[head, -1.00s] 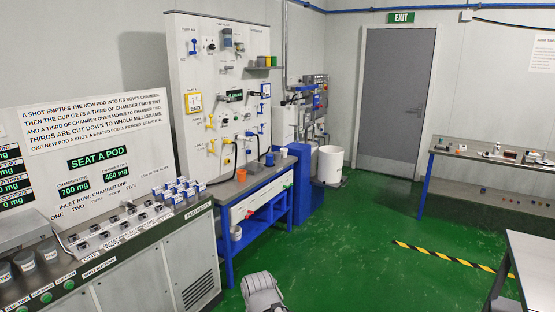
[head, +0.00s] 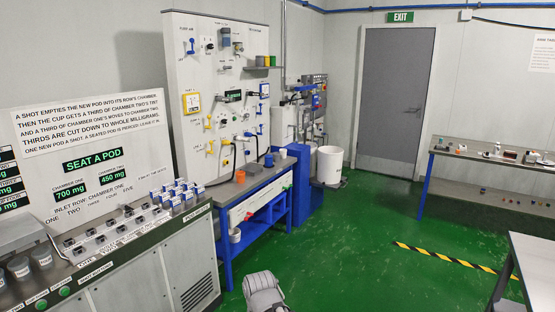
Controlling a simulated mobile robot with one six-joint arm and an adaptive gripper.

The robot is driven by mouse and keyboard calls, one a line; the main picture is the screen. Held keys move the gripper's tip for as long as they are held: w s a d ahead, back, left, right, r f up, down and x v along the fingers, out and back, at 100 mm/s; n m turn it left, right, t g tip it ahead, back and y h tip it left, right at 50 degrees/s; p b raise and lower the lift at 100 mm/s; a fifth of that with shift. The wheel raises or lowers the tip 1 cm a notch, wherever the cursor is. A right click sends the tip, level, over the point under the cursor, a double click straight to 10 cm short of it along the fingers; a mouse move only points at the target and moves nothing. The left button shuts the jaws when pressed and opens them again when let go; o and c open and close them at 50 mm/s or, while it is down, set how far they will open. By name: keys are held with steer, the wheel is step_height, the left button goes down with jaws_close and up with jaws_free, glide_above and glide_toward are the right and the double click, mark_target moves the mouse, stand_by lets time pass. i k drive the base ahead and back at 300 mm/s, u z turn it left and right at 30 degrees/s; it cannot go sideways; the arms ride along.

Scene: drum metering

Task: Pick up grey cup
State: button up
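Several grey-looking cups stand in a row on the left counter, cut off by the left edge of the head view. Two of them show clearly, one nearer cup (head: 19,268) and one farther cup (head: 41,257). I cannot tell which is the grey cup meant. A grey part of my arm shows at the bottom middle, far from all of these. Its fingertips do not show.
The counter (head: 120,240) carries a row of sockets and blue-white pods (head: 172,191). A blue-framed bench (head: 262,180) with an orange cup (head: 240,176) stands beyond it. A white bin (head: 330,163) stands near the door. The green floor in the middle is clear.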

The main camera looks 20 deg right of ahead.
mark_target(276, 157)
steer(key=z, duration=0.2)
steer(key=i, duration=0.9)
steer(key=z, duration=0.6)
steer(key=i, duration=1.8)
steer(key=u, duration=0.2)
steer(key=i, duration=1.05)
steer(key=u, duration=0.35)
